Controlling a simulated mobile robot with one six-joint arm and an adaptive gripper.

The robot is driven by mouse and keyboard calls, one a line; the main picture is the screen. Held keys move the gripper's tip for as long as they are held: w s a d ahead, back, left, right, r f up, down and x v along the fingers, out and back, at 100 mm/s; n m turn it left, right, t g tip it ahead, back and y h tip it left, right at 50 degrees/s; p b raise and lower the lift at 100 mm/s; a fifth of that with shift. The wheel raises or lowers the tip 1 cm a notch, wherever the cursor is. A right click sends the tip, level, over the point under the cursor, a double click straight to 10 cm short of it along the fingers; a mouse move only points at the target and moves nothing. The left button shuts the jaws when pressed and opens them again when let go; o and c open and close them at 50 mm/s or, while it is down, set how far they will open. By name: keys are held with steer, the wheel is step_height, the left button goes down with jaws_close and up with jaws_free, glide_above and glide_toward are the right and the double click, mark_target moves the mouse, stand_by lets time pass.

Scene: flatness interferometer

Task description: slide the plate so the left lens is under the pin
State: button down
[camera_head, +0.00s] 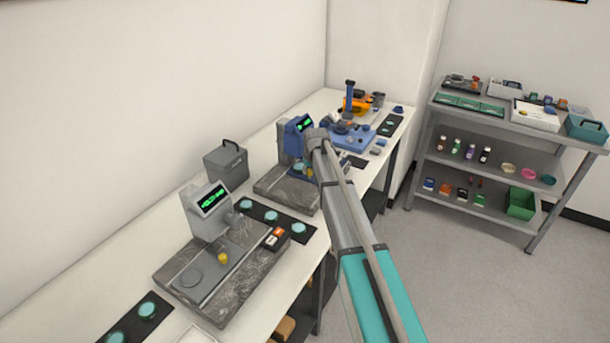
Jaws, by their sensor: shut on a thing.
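Two gauge stands with green displays stand on the bench. The blue stand (293,140) is on a speckled stone base (274,190), with a small teal round piece and a yellow piece (309,172) low in front of it. My arm (345,205) reaches up to the blue stand from the lower right and covers its right side. My gripper is hidden behind the arm, so I cannot see its jaws. The plate, left lens and pin cannot be made out at the blue stand. The grey stand (205,215), nearer me, has its own stone base (180,275) and a yellow knob (223,258).
Dark mats (279,218) with teal discs lie on the white bench between and in front of the stands. A grey case (227,163) stands by the wall. A blue fixture (350,136) is farther along. A grey shelf cart (513,158) stands right; the floor before it is clear.

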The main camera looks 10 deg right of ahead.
steer(key=shift+w+d, duration=0.1)
steer(key=shift+w, duration=0.1)
steer(key=shift+c, duration=2.2)
jaws_free()
steer(key=shift+s, duration=0.2)
